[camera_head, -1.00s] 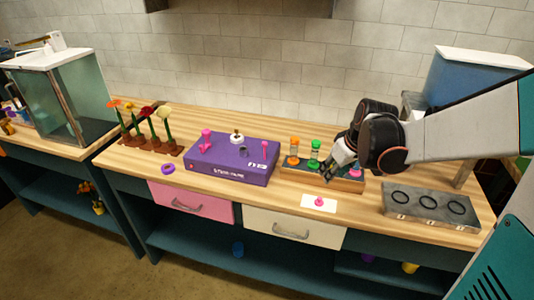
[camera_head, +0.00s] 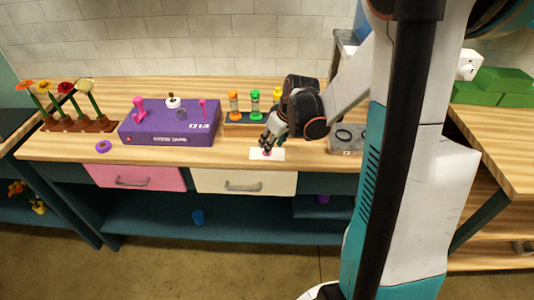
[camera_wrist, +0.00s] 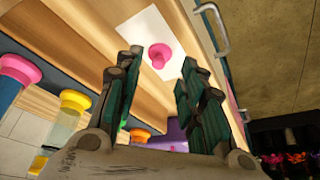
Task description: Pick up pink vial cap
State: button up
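A small pink vial cap (camera_head: 267,153) lies on a white card (camera_head: 279,155) near the counter's front edge, partly hidden by my gripper in the head view. In the wrist view the pink cap (camera_wrist: 159,55) sits on the card, just beyond and between my fingertips. My gripper (camera_wrist: 160,62) is open and empty, its two dark green fingers spread, close to the cap and apparently not touching it. In the head view my gripper (camera_head: 268,141) is just over the card. Another pink top (camera_wrist: 20,69) is on a vial at the rack, left in the wrist view.
A purple box (camera_head: 165,127) is to the left, and a grey holder (camera_head: 343,142) to the right. A drawer handle (camera_wrist: 212,26) projects near my right finger in the wrist view.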

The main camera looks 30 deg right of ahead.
jog(key=b+x, duration=0.1)
jog(key=x, duration=0.3)
jog(key=shift+w+b, duration=0.2)
jog(key=shift+b, duration=0.1)
jog(key=c, duration=0.6)
jog(key=shift+c, duration=0.9)
